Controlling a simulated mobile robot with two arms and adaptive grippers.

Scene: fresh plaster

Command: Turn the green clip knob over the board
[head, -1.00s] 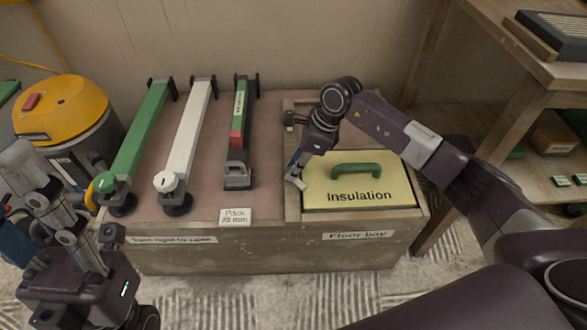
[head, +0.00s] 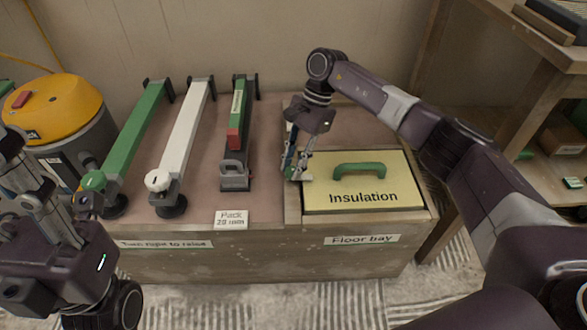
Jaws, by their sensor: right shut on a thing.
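The yellow board (head: 325,198) marked "Insulation" lies in the floor bay, a green handle (head: 360,171) on top. My right gripper (head: 300,174) points down at the board's left edge, its fingers closed on a small part there.
A green bar (head: 138,132), a white bar (head: 186,132) with a white knob, and a green-and-red bar (head: 236,125) lie on the bench. A yellow-topped vacuum (head: 55,108) stands left. A wooden shelf unit (head: 540,100) stands right. A "Pack" card (head: 231,219) is at the front.

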